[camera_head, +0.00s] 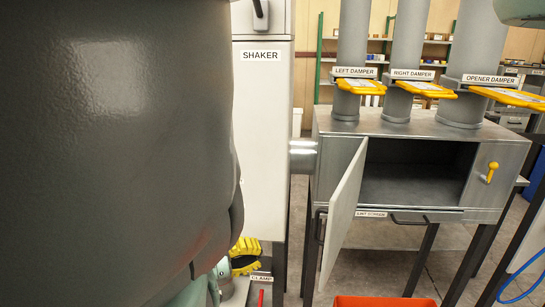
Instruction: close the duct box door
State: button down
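The duct box (424,126) is a grey metal box on dark legs, on the right of the head view. Its door (343,218) is a pale panel at the left side of the front opening. The door stands wide open, swung out towards me, and the dark inside (415,172) shows empty. A yellow latch handle (491,172) is on the front face, right of the opening. My gripper is not visible in this view, so I cannot see where it is relative to the door.
A large dark grey surface (110,150) blocks the left of the view. A white shaker cabinet (262,140) stands left of the box. Ducts with yellow damper handles (425,90) rise above it. A drawer-like panel with dark handles (409,219) is below; an orange bin (385,301) is in front.

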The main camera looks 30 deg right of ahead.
jog(key=s+d+p, duration=0.5)
jog(key=d, duration=0.7)
jog(key=shift+s+d+r, duration=0.1)
jog(key=shift+s+d, duration=0.05)
dwell(0.4)
